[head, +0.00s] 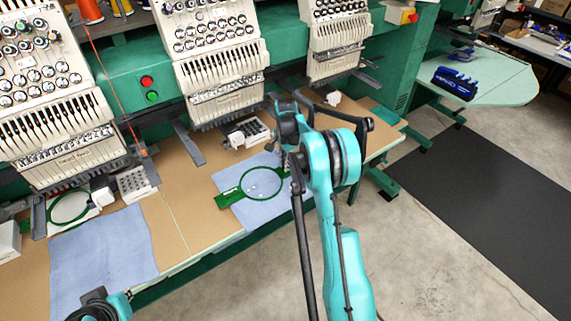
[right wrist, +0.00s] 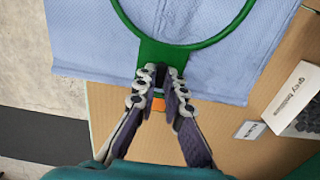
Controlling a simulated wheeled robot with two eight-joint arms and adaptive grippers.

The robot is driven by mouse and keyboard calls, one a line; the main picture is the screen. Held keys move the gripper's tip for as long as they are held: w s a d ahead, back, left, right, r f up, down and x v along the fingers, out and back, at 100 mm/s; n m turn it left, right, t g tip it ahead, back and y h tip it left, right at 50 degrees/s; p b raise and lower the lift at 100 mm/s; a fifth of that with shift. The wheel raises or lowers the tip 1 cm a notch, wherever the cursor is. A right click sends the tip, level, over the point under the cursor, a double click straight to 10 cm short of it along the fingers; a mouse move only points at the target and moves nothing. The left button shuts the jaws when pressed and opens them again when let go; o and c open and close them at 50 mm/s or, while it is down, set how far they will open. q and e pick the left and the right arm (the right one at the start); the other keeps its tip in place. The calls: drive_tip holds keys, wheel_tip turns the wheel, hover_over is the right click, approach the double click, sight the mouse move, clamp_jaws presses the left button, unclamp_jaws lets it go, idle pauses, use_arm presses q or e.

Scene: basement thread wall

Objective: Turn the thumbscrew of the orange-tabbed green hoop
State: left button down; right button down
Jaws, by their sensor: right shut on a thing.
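The green hoop (head: 262,198) lies flat on a light blue cloth (head: 238,215) in the head view. In the right wrist view its ring (right wrist: 208,42) narrows to a green bracket (right wrist: 160,52), and a small orange tab (right wrist: 158,104) shows between my fingers. My right gripper (right wrist: 160,84) is shut at the bracket's end, on the thumbscrew, which the fingertips mostly hide. In the head view my right arm covers that side of the hoop. Part of my left arm shows at the bottom left, but I see no left fingers.
A second green hoop (head: 70,207) sits at the left by another blue cloth (head: 100,250). Embroidery heads (head: 220,80) overhang the brown table (head: 185,225). A pale box (right wrist: 295,92) and a small label card (right wrist: 250,130) lie to the right in the wrist view.

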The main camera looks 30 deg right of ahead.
drive_tip(key=c, duration=1.6)
unclamp_jaws()
wheel_tip(320, 180, up, 12)
